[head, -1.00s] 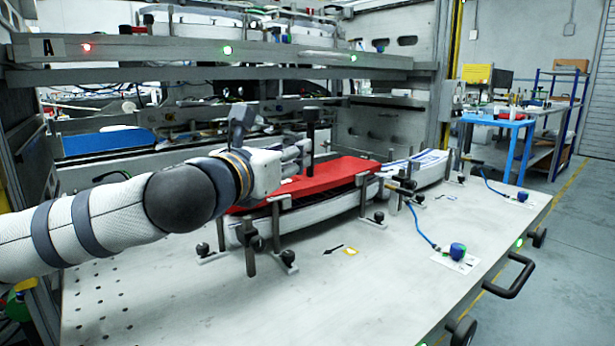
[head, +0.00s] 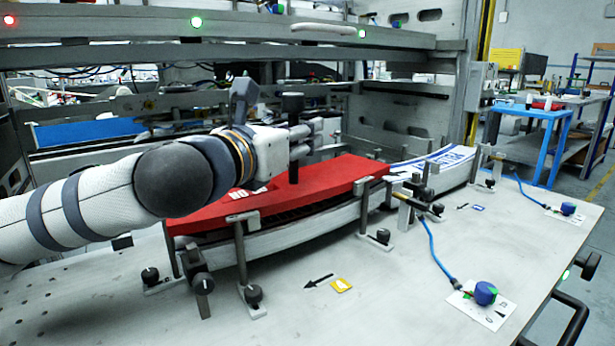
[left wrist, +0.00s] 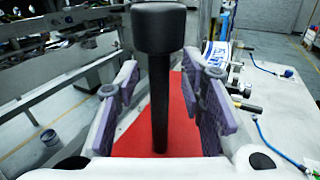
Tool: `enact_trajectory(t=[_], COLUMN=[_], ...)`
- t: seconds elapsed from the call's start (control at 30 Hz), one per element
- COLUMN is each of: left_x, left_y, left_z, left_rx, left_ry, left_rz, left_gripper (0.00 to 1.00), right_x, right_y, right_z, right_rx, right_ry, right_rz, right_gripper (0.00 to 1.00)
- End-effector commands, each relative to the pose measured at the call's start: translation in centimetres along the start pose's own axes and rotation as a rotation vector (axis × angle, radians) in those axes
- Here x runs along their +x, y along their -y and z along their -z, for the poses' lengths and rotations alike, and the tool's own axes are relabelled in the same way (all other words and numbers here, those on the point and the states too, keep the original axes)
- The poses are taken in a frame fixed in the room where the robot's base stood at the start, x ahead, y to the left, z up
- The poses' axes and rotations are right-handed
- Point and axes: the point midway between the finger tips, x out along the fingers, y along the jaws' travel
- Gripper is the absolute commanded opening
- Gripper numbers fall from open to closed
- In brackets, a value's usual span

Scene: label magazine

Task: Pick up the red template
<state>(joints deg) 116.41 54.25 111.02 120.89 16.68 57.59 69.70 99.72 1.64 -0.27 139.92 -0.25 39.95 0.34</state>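The red template (head: 340,176) lies on top of the long white curved magazine (head: 300,230) on the table. A black post with a wide round knob (head: 293,104) stands up from the template. My left gripper (head: 312,137) is level above the template, its fingers at the post. In the left wrist view the post (left wrist: 160,90) stands between the two open purple-padded fingers (left wrist: 165,105), with a gap on each side. The red surface (left wrist: 185,125) shows below and behind it. My right gripper is not in either view.
Metal clamps with black knobs (head: 203,283) line the magazine's front. A second white-and-blue piece (head: 440,164) lies at the right. A blue round device with a cable (head: 485,292) sits on the table's right. A rack beam (head: 240,50) runs behind.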

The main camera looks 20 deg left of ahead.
Motion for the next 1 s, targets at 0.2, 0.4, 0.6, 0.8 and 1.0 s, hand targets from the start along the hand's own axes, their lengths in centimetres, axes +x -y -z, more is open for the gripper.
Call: enact_trajectory(t=[0.2,0.4,0.6,0.8,1.0], left_x=[0.0,0.0,0.0,0.0,-0.1], left_y=[0.0,0.0,0.0,0.0,-0.1], left_z=[0.0,0.0,-0.1,-0.4,-3.6], left_rx=[0.000,0.000,0.001,0.001,0.001], left_ry=[0.000,0.000,0.003,0.004,0.010], left_rz=[-0.001,0.000,-0.001,-0.001,-0.001], left_gripper=[0.27,0.00,0.00,0.00,0.00], right_x=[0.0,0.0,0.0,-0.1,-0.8], right_y=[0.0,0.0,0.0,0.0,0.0], right_z=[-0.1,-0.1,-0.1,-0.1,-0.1], right_rx=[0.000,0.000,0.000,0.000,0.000], right_ry=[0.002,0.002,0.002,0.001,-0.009], right_rz=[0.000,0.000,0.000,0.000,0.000], right_gripper=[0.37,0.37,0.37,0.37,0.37])
